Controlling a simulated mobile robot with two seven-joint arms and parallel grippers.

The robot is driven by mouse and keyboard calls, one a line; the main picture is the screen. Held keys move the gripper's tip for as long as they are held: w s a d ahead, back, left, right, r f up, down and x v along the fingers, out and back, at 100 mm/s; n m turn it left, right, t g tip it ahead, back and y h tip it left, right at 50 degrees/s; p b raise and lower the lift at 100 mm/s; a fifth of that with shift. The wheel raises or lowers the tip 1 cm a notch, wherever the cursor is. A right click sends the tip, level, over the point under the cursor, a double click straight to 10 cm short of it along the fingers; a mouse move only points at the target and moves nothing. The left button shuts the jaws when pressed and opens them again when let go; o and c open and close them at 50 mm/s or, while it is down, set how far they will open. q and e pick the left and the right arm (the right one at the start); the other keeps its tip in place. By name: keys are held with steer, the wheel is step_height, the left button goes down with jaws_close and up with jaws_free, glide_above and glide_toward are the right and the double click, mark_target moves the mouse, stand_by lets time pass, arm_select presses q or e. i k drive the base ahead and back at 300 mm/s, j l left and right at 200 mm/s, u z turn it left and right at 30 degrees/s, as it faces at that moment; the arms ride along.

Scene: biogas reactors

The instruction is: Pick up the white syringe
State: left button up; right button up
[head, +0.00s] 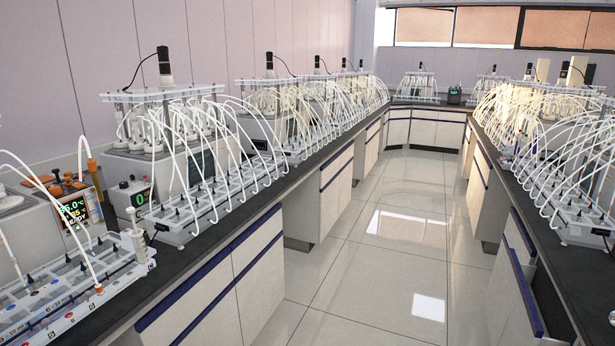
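What looks like the white syringe (138,242) stands upright at the right end of the nearest white rack (122,283), on the left bench. It is small, and its lower part is hidden in or behind the rack. Neither of my grippers is in the head view.
The left bench (207,245) carries a row of reactor units with many curved white tubes. A control box with a lit display (73,212) stands behind the nearest rack. The right bench (545,262) holds similar units and has an open drawer (549,306). The tiled aisle (385,250) between is clear.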

mark_target(137, 240)
steer(key=u, duration=1.95)
steer(key=l+u, duration=1.1)
steer(key=l, duration=0.2)
steer(key=k+l+u, duration=0.2)
steer(key=l, duration=0.65)
steer(key=k+l, duration=0.1)
steer(key=l, duration=0.35)
steer(key=u, duration=0.05)
